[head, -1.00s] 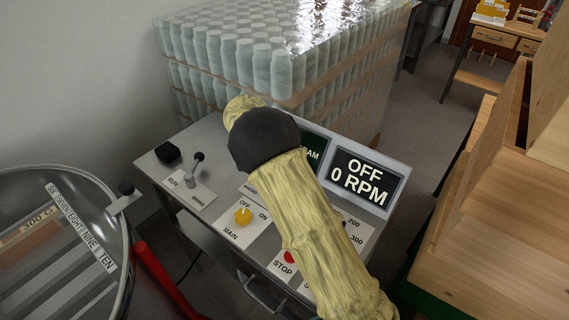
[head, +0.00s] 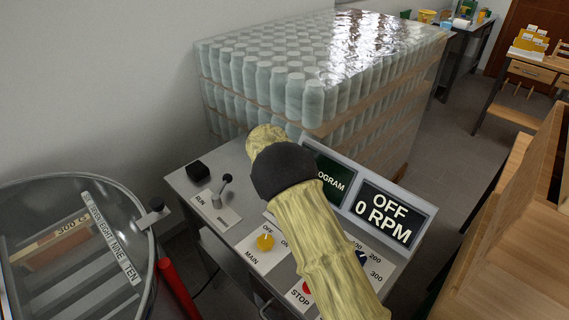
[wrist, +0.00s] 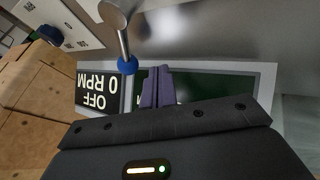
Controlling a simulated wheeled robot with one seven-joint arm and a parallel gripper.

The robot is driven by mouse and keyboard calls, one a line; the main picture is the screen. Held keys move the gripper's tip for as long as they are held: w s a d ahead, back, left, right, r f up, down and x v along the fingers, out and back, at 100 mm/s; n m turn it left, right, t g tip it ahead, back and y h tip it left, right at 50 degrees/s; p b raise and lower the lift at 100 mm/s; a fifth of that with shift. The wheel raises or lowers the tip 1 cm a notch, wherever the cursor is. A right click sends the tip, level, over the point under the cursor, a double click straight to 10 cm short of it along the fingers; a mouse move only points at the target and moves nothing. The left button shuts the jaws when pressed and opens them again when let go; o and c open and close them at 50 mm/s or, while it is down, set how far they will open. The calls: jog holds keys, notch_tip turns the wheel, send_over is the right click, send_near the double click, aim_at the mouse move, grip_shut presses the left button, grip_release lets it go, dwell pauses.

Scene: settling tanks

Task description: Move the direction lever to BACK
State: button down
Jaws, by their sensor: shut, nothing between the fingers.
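In the wrist view, a metal lever with a blue ball knob (wrist: 127,65) stands out from a round metal base; it looks like the direction lever, but no BACK label is readable there. My gripper (wrist: 158,74) has its two dark purple fingers together, with nothing between them. Its tips appear just right of the blue knob in the picture; I cannot tell if they touch. In the head view, my arm covers the gripper and this lever. The grey console (head: 240,236) carries the controls.
A black-knobbed lever (head: 227,179) stands on the RUN plate. The yellow MAIN switch (head: 265,242), red STOP button (head: 308,287) and dark blue speed knob (head: 361,257) are close by. The display (head: 389,216) reads OFF, 0 RPM. Wrapped jars (head: 300,95) stand behind.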

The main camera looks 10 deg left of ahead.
jog(key=b+v, duration=0.1)
jog(key=v, duration=0.9)
jog(key=shift+s, duration=0.2)
